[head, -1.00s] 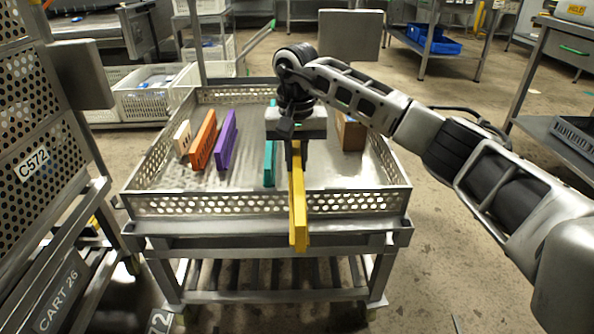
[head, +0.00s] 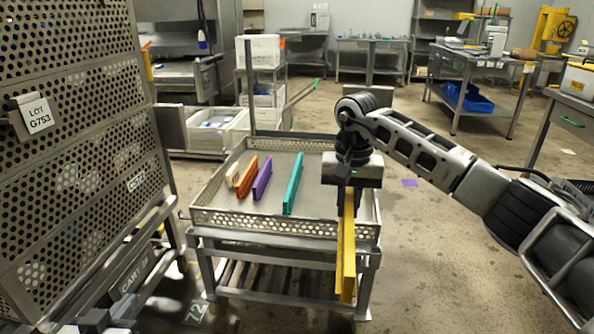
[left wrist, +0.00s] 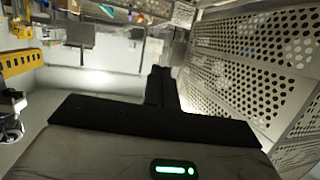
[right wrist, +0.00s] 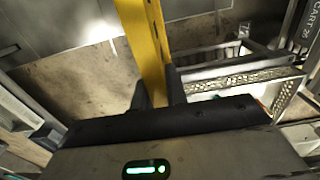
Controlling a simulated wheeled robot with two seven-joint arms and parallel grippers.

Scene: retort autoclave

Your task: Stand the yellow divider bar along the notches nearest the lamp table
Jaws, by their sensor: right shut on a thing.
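The yellow divider bar (head: 346,250) is held in my right gripper (head: 350,205). It juts past the near right corner of the perforated metal tray (head: 262,222), its long side pointing toward me. The bar also shows between the fingers in the right wrist view (right wrist: 148,50). Cream (head: 233,178), orange (head: 246,178), purple (head: 262,180) and teal (head: 293,184) dividers stand in the tray, left of the bar. The notches are too small to make out, and I cannot single out a lamp. My left gripper (left wrist: 161,80) has its fingers together, with nothing seen between them.
The tray rests on a metal cart (head: 290,297). A tall perforated rack (head: 75,150) stands close on the left. A table with a green handle (head: 575,95) is at right.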

